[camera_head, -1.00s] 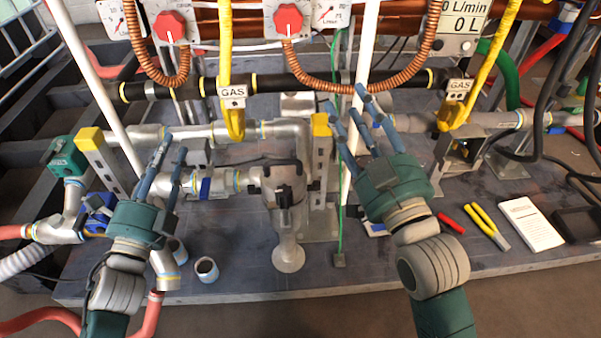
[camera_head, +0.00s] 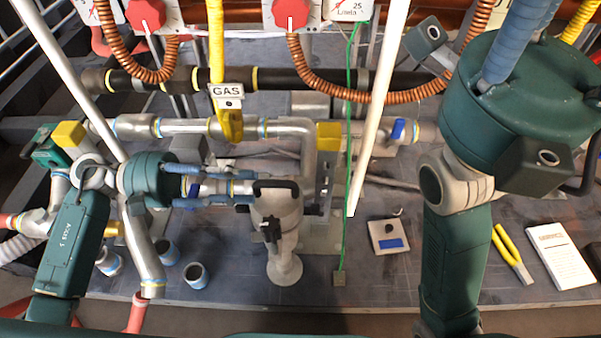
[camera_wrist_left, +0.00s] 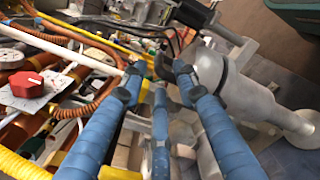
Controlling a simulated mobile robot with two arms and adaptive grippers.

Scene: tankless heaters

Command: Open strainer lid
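The strainer (camera_head: 284,225) is a grey upright fitting in the middle of the board, with a black handle-like bar (camera_head: 275,188) at its top. It appears closed. It also shows in the left wrist view (camera_wrist_left: 243,92) at right, lying sideways in the picture. My left gripper (camera_head: 250,187) points right from the left, its blue fingers apart at the strainer's upper left side. In the left wrist view its fingers are spread with nothing clearly held; I cannot tell whether a tip touches the strainer. My right gripper (camera_head: 520,100) is raised close to the head camera, its fingers partly cut off or end-on.
Grey pipes (camera_head: 285,127) run behind the strainer, with a white pole (camera_head: 378,110) to its right. Two loose pipe pieces (camera_head: 196,274) stand at front left. Copper hoses hang above.

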